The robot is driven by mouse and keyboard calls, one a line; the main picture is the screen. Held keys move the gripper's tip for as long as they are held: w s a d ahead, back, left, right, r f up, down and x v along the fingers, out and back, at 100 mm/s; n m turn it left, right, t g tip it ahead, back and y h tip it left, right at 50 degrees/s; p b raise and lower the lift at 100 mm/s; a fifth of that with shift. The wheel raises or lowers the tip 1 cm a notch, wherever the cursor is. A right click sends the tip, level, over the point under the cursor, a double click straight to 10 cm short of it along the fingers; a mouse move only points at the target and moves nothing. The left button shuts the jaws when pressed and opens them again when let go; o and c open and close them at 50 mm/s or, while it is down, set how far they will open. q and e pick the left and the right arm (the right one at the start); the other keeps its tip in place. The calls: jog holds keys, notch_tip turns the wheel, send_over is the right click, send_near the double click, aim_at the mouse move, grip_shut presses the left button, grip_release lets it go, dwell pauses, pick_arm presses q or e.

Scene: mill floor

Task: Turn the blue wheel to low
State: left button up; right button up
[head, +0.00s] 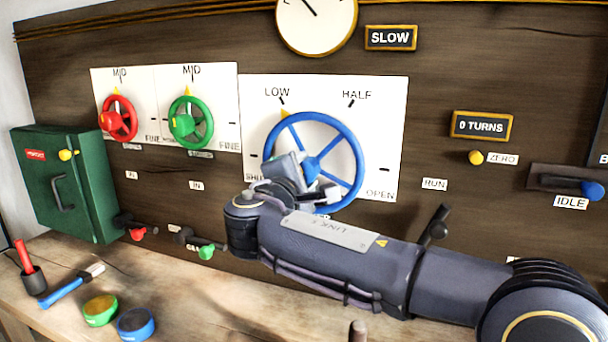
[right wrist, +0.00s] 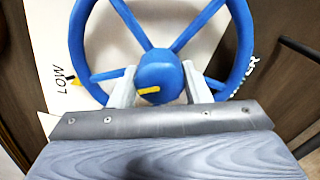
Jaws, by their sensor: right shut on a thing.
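The blue wheel (head: 350,142) is mounted on a white dial plate (head: 385,105) marked SHUT, LOW, HALF and OPEN. Its yellow pointer (head: 284,114) sits at the upper left of the rim, close below the LOW tick. My right gripper (head: 312,180) is at the wheel's centre. In the right wrist view its two fingers stand on either side of the blue hub (right wrist: 158,70), shut on it. The LOW label (right wrist: 62,84) shows at the left there, with a bit of yellow beside it. My gripper and arm hide the lower left of the wheel in the head view. My left gripper is not in view.
A red wheel (head: 119,131) and a green wheel (head: 205,128) are to the left, both pointing near MID. A green box (head: 90,190) juts out at far left. A lever marked IDLE (head: 590,190) is at right. Small items lie on the wooden bench (head: 200,300).

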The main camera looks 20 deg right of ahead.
jog(key=o, duration=1)
jog(key=v, duration=0.7)
jog(key=shift+s+a+b, duration=0.25)
jog(key=shift+s+b, duration=0.1)
